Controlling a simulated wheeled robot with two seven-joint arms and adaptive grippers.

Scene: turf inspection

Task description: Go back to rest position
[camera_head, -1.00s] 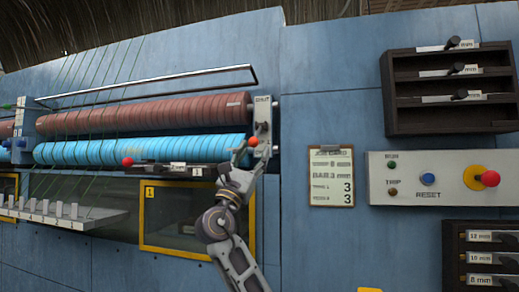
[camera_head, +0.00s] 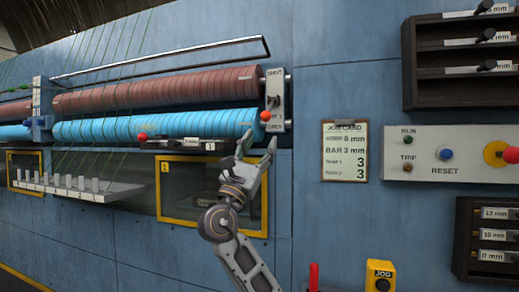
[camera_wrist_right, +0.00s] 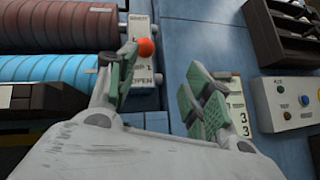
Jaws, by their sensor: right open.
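My right gripper (camera_head: 257,145) is open in the head view, just below the small orange-red knob (camera_head: 265,115) on the grey lever plate (camera_head: 275,88) at the right end of the rollers. In the right wrist view its green-padded fingers (camera_wrist_right: 160,88) are spread apart with nothing held between them. The orange knob (camera_wrist_right: 146,47) shows there behind the left finger; whether they touch I cannot tell. The plate carries the words "SHUT" at the top and "OPEN" lower down. My left gripper is in neither view.
A brown roller (camera_head: 170,92) lies above a blue roller (camera_head: 160,126). A red-knobbed bar (camera_head: 175,143) juts out below them. To the right are the job card (camera_head: 344,151), a control panel (camera_head: 440,154), dark racks (camera_head: 410,50) and a yellow jog box (camera_head: 380,275). The blue wall between is bare.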

